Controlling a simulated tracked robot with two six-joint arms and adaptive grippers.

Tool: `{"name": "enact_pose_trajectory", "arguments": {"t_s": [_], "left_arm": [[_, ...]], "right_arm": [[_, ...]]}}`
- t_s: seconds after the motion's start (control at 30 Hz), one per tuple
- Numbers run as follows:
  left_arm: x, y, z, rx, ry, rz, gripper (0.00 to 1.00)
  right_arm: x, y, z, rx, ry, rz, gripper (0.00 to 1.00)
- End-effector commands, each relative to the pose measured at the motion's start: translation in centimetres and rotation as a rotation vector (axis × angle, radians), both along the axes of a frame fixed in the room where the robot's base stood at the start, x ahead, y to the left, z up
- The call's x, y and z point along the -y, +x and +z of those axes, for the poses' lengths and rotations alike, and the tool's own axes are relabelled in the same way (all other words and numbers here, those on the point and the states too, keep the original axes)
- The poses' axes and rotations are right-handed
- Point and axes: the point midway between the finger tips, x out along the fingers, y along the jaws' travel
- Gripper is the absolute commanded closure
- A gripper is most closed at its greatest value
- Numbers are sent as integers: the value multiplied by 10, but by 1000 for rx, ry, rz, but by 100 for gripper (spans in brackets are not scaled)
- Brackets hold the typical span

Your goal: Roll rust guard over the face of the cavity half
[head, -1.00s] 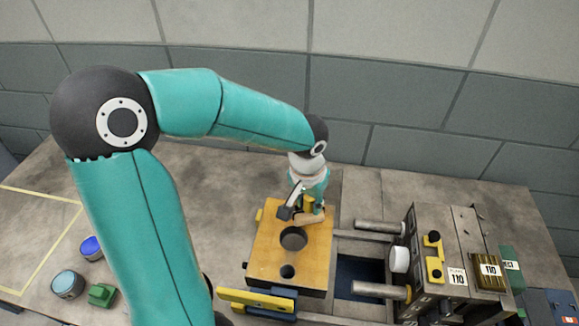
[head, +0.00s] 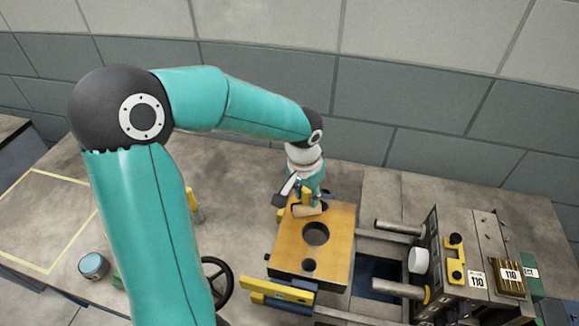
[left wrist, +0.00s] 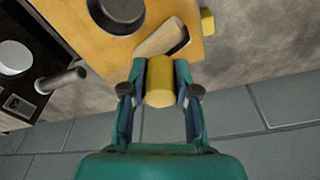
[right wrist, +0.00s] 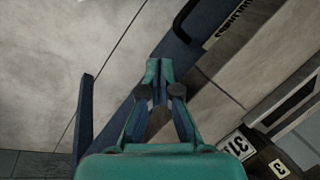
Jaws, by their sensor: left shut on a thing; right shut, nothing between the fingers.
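The cavity half (head: 290,252) lies with its flat orange-brown face up, pierced by round dark holes. Its face also shows in the left wrist view (left wrist: 75,25). My left gripper (head: 309,197) is shut on the upright yellow handle (left wrist: 161,82) of the roller. The pale tan roller head (head: 305,211) is at the face's far edge, left of the far hole and beyond the big middle hole; it appears to touch the face. In the left wrist view the roller head (left wrist: 162,38) has a dark end. My right gripper (right wrist: 159,75) is shut and empty, away from the cavity half.
The other mould half (head: 465,240) stands at the right, with steel pillars (head: 400,227) reaching toward the cavity half. A yellow bar (head: 280,293) is at the near edge. A blue-topped tin (head: 93,266) and a black handwheel (head: 222,283) are at the left. The far bench is clear.

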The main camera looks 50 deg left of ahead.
Motion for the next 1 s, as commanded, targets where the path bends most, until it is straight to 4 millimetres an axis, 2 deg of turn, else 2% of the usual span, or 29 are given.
{"name": "enact_pose_trajectory", "arguments": {"t_s": [0.1,0.17,0.7,1.0], "left_arm": [[-3,0,8,-2,0,-1,100],[-4,-1,25,4,0,2,100],[-7,-4,71,0,-1,10,100],[-7,-4,80,0,-1,9,100]], "right_arm": [[0,0,9,-1,0,-1,100],[0,0,13,-1,0,-1,100],[0,0,49,-2,0,-2,100],[0,0,55,-2,0,-2,100]]}}
